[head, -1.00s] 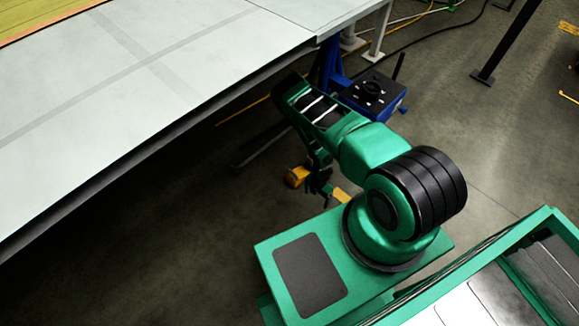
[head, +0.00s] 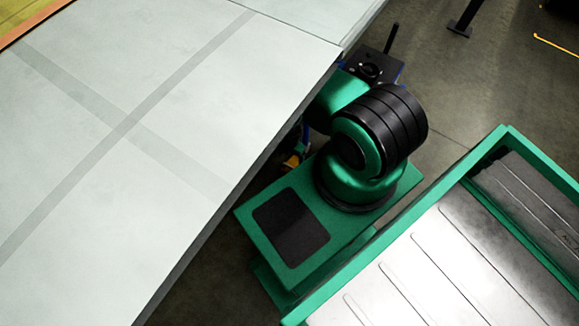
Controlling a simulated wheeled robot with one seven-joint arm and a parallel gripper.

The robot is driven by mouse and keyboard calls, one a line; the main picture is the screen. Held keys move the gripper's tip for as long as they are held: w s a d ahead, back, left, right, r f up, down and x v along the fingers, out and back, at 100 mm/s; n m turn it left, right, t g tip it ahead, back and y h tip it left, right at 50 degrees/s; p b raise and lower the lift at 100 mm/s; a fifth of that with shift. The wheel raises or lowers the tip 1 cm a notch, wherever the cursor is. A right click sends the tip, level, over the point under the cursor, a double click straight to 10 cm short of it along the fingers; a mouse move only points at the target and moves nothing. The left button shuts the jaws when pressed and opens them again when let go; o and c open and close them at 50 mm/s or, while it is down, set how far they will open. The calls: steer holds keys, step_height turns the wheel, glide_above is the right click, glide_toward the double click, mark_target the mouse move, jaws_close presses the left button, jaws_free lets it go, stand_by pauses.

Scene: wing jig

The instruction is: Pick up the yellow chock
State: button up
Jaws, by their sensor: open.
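A small part of the yellow chock (head: 292,162) shows in the head view, low down beside the wing edge and just left of my green arm base. The rest of the chock is hidden by the wing panel (head: 130,130) and by my arm. My arm reaches under the wing edge, past its black ringed joint. My gripper cannot be made out there, so its distance from the chock cannot be told.
The pale wing panel overhangs the left half, its edge very close to my arm. A black box (head: 372,68) on a stand is behind my arm. A dark post foot (head: 460,28) stands at the upper right. Open floor (head: 470,85) lies to the right.

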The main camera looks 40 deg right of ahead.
mark_target(292, 165)
step_height(292, 165, down, 4)
steer(key=shift+r, duration=0.2)
steer(key=f, duration=0.3)
steer(key=shift+s+d+f, duration=0.3)
steer(key=shift+f, duration=0.8)
steer(key=c, duration=1.9)
